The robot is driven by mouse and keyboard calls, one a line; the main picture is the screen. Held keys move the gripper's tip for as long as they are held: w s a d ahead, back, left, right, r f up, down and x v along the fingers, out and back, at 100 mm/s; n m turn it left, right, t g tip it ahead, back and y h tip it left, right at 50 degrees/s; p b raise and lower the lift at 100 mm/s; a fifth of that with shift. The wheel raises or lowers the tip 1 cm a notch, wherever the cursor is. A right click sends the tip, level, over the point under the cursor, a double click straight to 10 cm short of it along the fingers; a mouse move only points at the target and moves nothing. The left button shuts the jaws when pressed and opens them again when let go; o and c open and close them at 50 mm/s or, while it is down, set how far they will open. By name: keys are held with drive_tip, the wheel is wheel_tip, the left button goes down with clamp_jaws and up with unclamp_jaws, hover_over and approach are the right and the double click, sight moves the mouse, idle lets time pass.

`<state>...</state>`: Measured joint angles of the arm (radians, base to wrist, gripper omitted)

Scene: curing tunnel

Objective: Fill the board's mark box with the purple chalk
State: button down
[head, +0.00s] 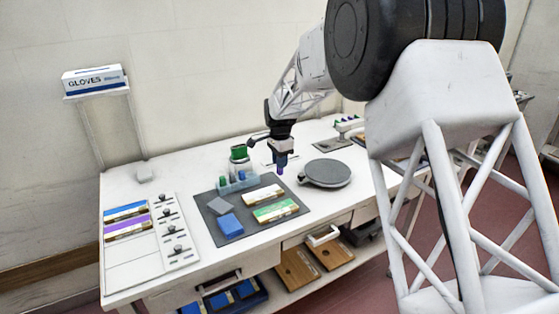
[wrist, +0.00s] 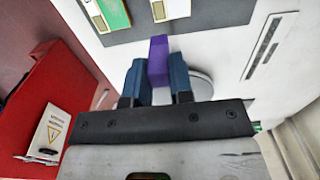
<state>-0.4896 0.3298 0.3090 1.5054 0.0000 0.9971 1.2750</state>
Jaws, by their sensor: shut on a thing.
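My gripper (head: 281,158) is shut on the purple chalk (head: 280,171) and holds it upright in the air between the mat and the round grey disc. In the wrist view the purple chalk (wrist: 158,58) sits between the two blue fingers of my gripper (wrist: 158,82). A board with a white face (head: 262,194) lies on the dark mat (head: 204,199), with a green-faced board (head: 276,210) in front of it. Both are partly cut off in the wrist view, the white face (wrist: 171,8) beside the green one (wrist: 113,14). The mark box is too small to make out.
A round grey disc (head: 325,173) stands right of the mat. On the mat are a blue block (head: 229,226), a grey pad (head: 219,206) and a clear bluish holder (head: 238,186) with chalks. Blue and purple boards (head: 126,227) lie left, beside a white strip with knobs (head: 176,232).

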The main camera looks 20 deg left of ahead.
sight(279, 175)
drive_tip(key=shift+f, duration=3.4)
drive_tip(key=shift+s+a+f, duration=0.1)
drive_tip(key=shift+a+f, duration=0.05)
drive_tip(key=shift+f, duration=0.15)
drive_tip(key=shift+s+a+f, duration=0.2)
drive_tip(key=shift+s+a, duration=0.05)
drive_tip(key=shift+s, duration=0.05)
drive_tip(key=shift+w+d, duration=0.45)
drive_tip(key=shift+s+a, duration=0.6)
drive_tip(key=shift+w+d, duration=0.55)
drive_tip(key=shift+s+a, duration=0.4)
drive_tip(key=shift+s+a+r, duration=0.1)
drive_tip(key=shift+a+r, duration=0.05)
drive_tip(key=shift+r, duration=0.05)
wheel_tip(279, 175, up, 8)
